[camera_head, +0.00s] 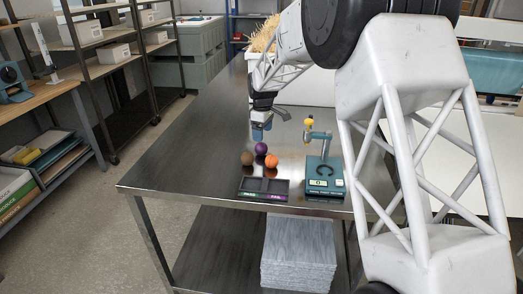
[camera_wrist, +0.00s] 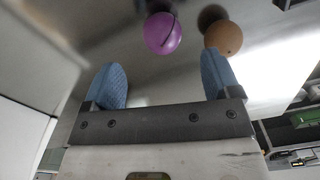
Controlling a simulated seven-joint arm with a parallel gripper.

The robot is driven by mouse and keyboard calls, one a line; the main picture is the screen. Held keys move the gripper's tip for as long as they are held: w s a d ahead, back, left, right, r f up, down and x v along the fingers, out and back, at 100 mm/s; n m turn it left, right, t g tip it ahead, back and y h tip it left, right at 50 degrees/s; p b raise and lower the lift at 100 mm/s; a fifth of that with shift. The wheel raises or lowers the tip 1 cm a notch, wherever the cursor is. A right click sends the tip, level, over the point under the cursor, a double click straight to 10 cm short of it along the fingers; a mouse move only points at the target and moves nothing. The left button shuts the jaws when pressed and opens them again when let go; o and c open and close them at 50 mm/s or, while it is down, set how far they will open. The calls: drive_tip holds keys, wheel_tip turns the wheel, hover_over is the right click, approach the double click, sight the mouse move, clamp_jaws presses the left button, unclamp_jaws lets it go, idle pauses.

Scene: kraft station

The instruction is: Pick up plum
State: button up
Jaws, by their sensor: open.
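The plum (camera_head: 261,149) is a round purple fruit on the metal table, between a brown fruit (camera_head: 247,158) and an orange fruit (camera_head: 271,161). In the wrist view the plum (camera_wrist: 163,34) lies beyond my fingertips, near the middle. The brown fruit (camera_wrist: 224,37) is just to its right, beyond the right finger. My gripper (camera_head: 262,131) is above the table behind the fruits, apart from them. Its two blue fingers (camera_wrist: 160,80) are spread with nothing between them. The orange fruit does not show clearly in the wrist view.
A dark compartment tray (camera_head: 264,197) sits at the table's front edge. A teal device with a post (camera_head: 325,186) and a yellow round thing (camera_head: 309,122) stand to the right of the fruits. The table's left part (camera_head: 190,165) is clear.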

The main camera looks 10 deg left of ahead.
sight(262, 147)
drive_tip(key=shift+f, duration=1.3)
drive_tip(key=shift+s+a+f, duration=0.1)
drive_tip(key=shift+f, duration=1.2)
drive_tip(key=shift+a+f, duration=0.1)
drive_tip(key=shift+f, duration=1.2)
drive_tip(key=c, duration=1)
drive_tip(key=shift+r, duration=0.1)
drive_tip(key=shift+c, duration=0.2)
